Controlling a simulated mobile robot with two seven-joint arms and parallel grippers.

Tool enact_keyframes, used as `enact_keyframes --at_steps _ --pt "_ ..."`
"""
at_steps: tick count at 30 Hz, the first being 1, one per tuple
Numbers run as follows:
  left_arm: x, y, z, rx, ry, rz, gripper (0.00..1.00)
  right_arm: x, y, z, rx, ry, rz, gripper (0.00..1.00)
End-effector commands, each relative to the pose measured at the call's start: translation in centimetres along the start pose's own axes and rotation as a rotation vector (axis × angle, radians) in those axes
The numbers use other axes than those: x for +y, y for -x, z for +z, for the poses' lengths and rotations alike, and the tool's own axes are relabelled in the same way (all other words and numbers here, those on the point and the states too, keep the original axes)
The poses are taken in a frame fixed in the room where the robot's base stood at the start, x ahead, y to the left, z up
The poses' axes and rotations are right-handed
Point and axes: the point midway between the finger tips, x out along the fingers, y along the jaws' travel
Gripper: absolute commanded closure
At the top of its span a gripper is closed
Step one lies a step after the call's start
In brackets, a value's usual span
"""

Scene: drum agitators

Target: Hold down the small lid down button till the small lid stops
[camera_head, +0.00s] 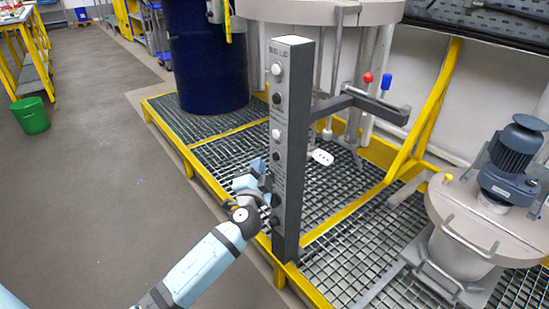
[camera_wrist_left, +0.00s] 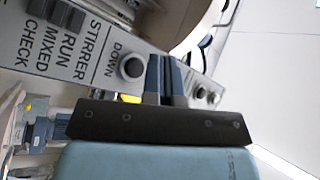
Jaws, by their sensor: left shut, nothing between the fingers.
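The dark control post (camera_head: 290,150) stands upright with buttons down its face. Its top label reads BIG LID. In the left wrist view the panel lies sideways, and a round dark button (camera_wrist_left: 132,67) in a pale ring sits beside the word DOWN. My left gripper (camera_head: 265,180) is at the lower half of the post's face. In the wrist view its shut, empty fingers (camera_wrist_left: 166,62) are just right of that button; whether they touch the panel I cannot tell. The small lid (camera_head: 480,215) is the beige cover with a motor on the small drum at right. The right gripper is out of view.
A blue drum (camera_head: 207,60) and a large beige vessel (camera_head: 320,12) stand behind the post on a yellow-edged grating (camera_head: 215,155). A bracket with red and blue knobs (camera_head: 378,100) juts from the post. A green bin (camera_head: 30,115) stands on open floor at left.

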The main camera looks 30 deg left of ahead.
Motion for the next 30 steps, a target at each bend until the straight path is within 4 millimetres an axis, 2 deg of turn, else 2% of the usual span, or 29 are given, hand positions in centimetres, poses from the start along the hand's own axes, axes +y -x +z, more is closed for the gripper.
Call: enact_keyframes --at_steps 6,12,27,30 --pt "-1.1 1.6 1.2 -0.001 -0.001 0.001 1.0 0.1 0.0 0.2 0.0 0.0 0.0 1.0" --pt "-1.8 2.4 1.8 0.0 -0.001 0.0 1.0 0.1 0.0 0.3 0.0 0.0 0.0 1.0" --pt "-1.8 2.4 1.7 0.0 0.0 0.0 1.0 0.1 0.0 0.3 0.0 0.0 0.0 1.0" --pt "-1.5 3.1 1.1 0.011 0.03 0.031 1.0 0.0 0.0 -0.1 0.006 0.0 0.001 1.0"
